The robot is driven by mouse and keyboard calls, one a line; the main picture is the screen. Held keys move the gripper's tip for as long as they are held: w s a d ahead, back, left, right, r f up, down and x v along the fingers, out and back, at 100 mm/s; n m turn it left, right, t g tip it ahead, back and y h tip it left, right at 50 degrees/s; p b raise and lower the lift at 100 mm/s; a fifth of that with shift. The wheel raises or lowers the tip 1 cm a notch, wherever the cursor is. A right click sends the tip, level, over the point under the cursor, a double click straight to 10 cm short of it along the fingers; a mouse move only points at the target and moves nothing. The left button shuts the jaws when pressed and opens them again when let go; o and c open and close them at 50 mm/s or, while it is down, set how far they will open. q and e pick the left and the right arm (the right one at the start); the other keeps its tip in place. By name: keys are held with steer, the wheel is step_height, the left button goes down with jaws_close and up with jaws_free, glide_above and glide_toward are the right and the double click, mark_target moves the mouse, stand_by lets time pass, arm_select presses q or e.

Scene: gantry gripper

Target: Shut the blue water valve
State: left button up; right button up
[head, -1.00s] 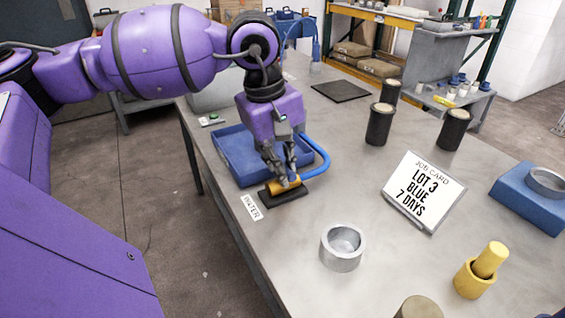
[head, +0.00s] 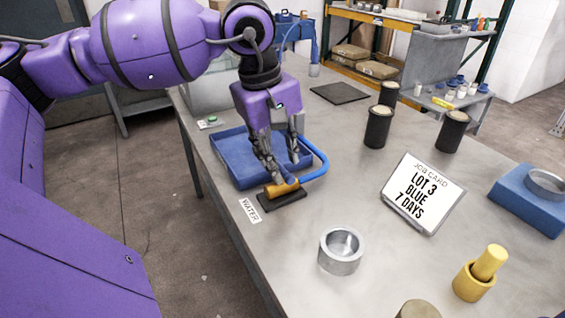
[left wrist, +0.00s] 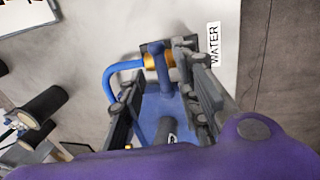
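The water valve has a brass body (head: 282,188) on a black base (head: 284,201) at the table's left edge, beside the WATER label (head: 250,210). A blue hose (head: 318,163) curves to it. In the left wrist view, its blue lever (left wrist: 164,76) lies crosswise to the brass body (left wrist: 152,61), pointing toward the blue tray. My left gripper (head: 286,168) is over the valve, fingers spread. In the wrist view the fingers (left wrist: 160,82) stand on either side of the lever, with gaps visible. In the head view the fingers hide the lever. My right gripper is out of view.
A blue tray (head: 234,168) lies just behind the valve. A metal ring cup (head: 340,262), a yellow cylinder in a cup (head: 473,280) and black cylinders (head: 377,128) stand to the right. Table between is clear.

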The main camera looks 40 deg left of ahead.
arm_select(q)
step_height(320, 180, up, 10)
steer(key=s, duration=0.1)
steer(key=shift+s+a+f, duration=0.2)
steer(key=shift+s+a, duration=0.15)
steer(key=shift+f, duration=0.1)
